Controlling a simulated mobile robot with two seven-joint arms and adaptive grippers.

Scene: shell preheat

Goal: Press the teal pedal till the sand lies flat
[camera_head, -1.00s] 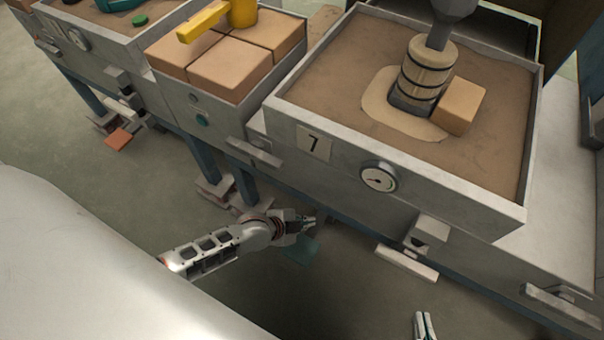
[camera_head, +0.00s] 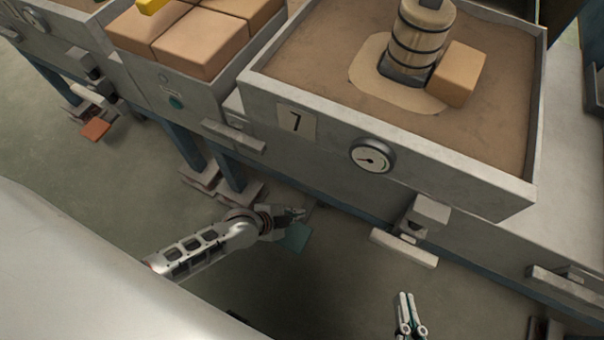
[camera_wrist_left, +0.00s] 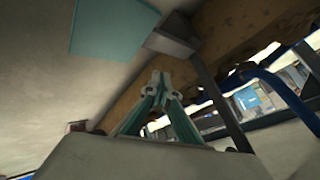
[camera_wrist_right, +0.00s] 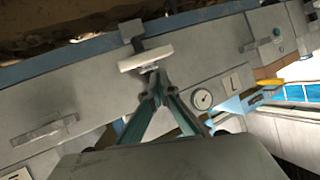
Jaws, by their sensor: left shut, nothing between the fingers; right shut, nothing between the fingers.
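The teal pedal (camera_head: 294,237) is a flat plate low by the floor under the sand box. My left gripper (camera_head: 298,213) is shut and empty, just above and beside the pedal's far edge in the head view; I cannot tell whether they touch. In the left wrist view the pedal (camera_wrist_left: 112,28) shows beyond and left of the shut fingertips (camera_wrist_left: 158,82). The sand (camera_head: 330,62) fills the box numbered 7, with a paler patch around a banded cylinder (camera_head: 421,40) and a tan block (camera_head: 457,74). My right gripper (camera_head: 405,300) is shut and empty, in front of the box.
A dial gauge (camera_head: 372,156) and a pale handle bar (camera_head: 404,248) are on the box front. Left stands a tray of tan blocks (camera_head: 203,44), with a teal button (camera_head: 176,101) below. An orange pedal (camera_head: 95,129) lies further left. Open floor (camera_head: 130,180) lies in front.

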